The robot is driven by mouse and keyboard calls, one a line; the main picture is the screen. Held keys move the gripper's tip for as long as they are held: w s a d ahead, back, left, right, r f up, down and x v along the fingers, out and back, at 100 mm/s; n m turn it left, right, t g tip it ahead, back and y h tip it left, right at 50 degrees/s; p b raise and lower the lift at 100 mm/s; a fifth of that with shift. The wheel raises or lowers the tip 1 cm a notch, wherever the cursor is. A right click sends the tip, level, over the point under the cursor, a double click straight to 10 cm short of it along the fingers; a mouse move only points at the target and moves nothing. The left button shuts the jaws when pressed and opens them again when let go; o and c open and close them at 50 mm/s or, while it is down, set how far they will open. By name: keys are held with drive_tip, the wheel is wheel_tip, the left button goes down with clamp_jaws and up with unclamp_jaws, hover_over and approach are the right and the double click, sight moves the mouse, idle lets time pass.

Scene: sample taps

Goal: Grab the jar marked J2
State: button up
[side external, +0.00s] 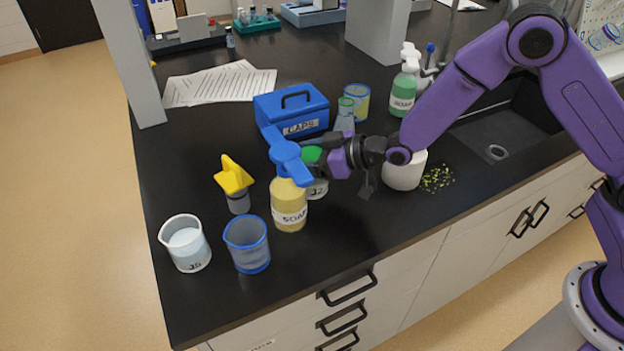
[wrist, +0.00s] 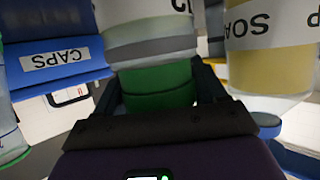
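The jar marked J2 (side external: 317,189) stands on the black bench behind the yellow soap bottle, which hides much of it. It has a green lid (side external: 312,154). My gripper (side external: 322,161) reaches in from the right at lid height. In the wrist view the jar shows upside down, with a grey band (wrist: 152,50) and its green lid (wrist: 158,88) between my two dark fingers (wrist: 157,85). The fingers flank the lid closely; I cannot tell whether they press on it.
The soap bottle (side external: 289,207) with a blue top (side external: 288,160) stands close in front of the jar. The blue CAPS box (side external: 291,108) is behind.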

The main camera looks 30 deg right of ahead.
drive_tip(key=c, duration=0.9)
drive_tip(key=shift+r, duration=0.1)
drive_tip(key=shift+c, duration=0.3)
drive_tip(key=shift+r, duration=0.5)
wheel_tip(320, 180, up, 2)
drive_tip(key=shift+r, duration=0.2)
drive_tip(key=s+r, duration=0.1)
drive_tip(key=s+d+r, duration=0.1)
drive_tip(key=r, duration=0.1)
drive_tip(key=s+d+r, duration=0.1)
drive_tip(key=s+r, duration=0.1)
drive_tip(key=shift+s+d+r, duration=0.1)
drive_tip(key=shift+d+r, duration=0.05)
drive_tip(key=shift+r, duration=0.05)
drive_tip(key=s+a+v, duration=0.1)
drive_tip(key=v, duration=0.8)
drive_tip(key=shift+s+r, duration=0.3)
drive_tip(key=shift+s, duration=0.25)
